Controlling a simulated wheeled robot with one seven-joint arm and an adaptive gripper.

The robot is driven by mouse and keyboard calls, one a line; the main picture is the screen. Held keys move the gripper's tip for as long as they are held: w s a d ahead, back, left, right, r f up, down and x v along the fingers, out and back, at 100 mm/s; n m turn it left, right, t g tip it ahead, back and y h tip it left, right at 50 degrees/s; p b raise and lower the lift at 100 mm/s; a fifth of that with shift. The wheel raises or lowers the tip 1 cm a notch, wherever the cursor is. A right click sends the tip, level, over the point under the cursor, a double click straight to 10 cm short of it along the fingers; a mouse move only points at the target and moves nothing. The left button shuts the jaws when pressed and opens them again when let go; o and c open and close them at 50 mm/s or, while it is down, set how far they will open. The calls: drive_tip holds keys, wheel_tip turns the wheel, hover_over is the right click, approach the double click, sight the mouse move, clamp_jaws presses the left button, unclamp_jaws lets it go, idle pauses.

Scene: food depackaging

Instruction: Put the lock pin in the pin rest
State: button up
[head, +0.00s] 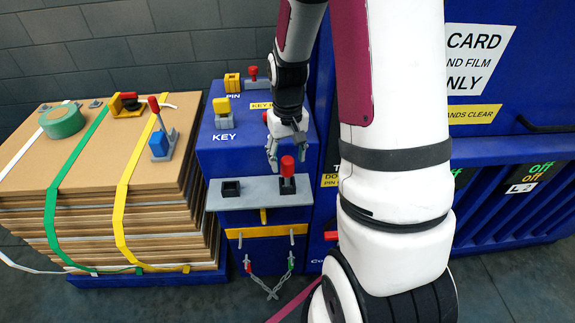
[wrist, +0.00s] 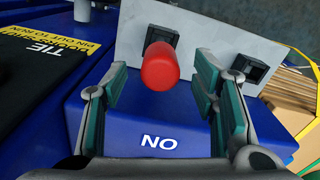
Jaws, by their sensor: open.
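A red-topped pin (head: 287,170), which looks like the lock pin, stands upright in the right black socket of a grey shelf (head: 258,196) on the blue cabinet's front. The shelf's left black socket (head: 231,188) is empty; I cannot read a label showing which is the pin rest. My gripper (head: 286,150) is open and empty, pointing down just above the red top. In the wrist view the red top (wrist: 160,68) shows between the two spread fingers, with gaps on both sides. The empty socket (wrist: 248,68) is at its right there. The pin's shaft is mostly hidden.
On the cabinet top are a yellow-and-grey piece (head: 222,110) by KEY and a yellow block (head: 232,80) by PIN. Strapped cardboard (head: 95,155) with tape and clamps stands at left. A blue machine (head: 510,150) is at right.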

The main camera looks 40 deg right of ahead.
wheel_tip(320, 180, up, 8)
drive_tip(key=shift+f, duration=0.1)
idle(0.7)
drive_tip(key=s+a+r+n+t, duration=0.3)
drive_tip(key=s+a+r+t, duration=0.2)
drive_tip(key=s+a+r, duration=0.9)
wheel_tip(320, 180, up, 4)
drive_tip(key=shift+s+a+f+n+t, duration=0.3)
drive_tip(key=shift+a+n, duration=0.1)
drive_tip(key=shift+a, duration=0.65)
